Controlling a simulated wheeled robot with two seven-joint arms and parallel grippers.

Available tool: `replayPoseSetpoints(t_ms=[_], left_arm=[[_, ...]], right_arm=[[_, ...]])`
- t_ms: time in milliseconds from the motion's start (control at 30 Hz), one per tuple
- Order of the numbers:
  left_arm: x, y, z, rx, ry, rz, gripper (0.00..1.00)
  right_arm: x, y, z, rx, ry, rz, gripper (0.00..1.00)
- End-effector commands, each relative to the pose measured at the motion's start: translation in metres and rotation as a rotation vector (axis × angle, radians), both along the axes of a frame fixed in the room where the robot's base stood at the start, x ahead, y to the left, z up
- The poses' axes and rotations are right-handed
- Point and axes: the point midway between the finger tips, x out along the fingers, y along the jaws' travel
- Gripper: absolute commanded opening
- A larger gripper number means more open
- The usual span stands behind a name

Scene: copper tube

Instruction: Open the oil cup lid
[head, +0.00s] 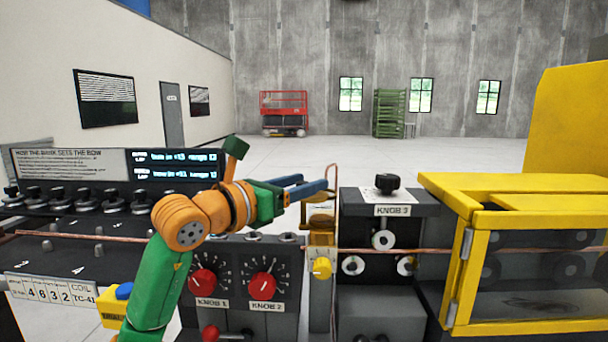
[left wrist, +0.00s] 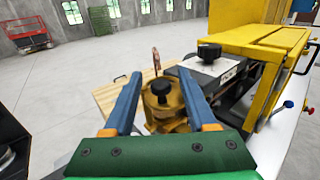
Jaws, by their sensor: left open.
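The oil cup (left wrist: 150,112) looks like a round brass-coloured cup with a black knob (left wrist: 164,88) on top, in the middle of the left wrist view. A thin copper-coloured upright piece (left wrist: 155,58) stands just behind it. I cannot tell which part is the lid. In the head view the brass-coloured body (head: 321,226) shows beneath my gripper, partly hidden. My left gripper (head: 315,186) is open, with its blue fingers (left wrist: 157,78) spread on either side of the cup and apparently apart from it. My right gripper is not in view.
A black block with KNOB 3 (head: 385,183) and a yellow guarded housing (head: 520,198) stand to the right. The panel with red knobs (head: 263,286) is below my left arm. A copper tube (head: 400,250) runs across the machine. Free floor lies behind.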

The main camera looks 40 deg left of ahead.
Motion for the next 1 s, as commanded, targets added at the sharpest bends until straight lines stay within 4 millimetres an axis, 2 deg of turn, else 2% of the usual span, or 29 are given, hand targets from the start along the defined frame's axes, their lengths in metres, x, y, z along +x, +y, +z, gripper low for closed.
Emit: replayPoseSetpoints(t_ms=[167, 267, 300, 400, 567, 733, 1000], left_arm=[[0.0, 0.0, -0.001, 0.001, 0.0, 0.0, 0.57], [0.0, 0.0, -0.001, 0.001, 0.0, 0.0, 0.33], [0.0, 0.0, -0.001, 0.001, 0.0, 0.0, 0.22], [0.0, 0.0, -0.001, 0.001, 0.0, -0.001, 0.0], [0.0, 0.0, -0.001, 0.001, 0.002, -0.006, 0.0], [-0.002, 0.007, -0.002, -0.002, 0.009, -0.127, 0.0], [-0.004, 0.016, 0.003, -0.006, 0.012, -0.385, 0.0]], right_arm=[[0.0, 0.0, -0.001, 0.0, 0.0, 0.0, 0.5], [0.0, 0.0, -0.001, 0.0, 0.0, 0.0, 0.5], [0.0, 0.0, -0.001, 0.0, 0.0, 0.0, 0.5], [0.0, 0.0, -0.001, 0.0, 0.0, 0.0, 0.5], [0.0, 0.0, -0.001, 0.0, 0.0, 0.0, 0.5], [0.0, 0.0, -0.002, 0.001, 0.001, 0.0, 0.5], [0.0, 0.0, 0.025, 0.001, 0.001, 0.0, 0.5]])
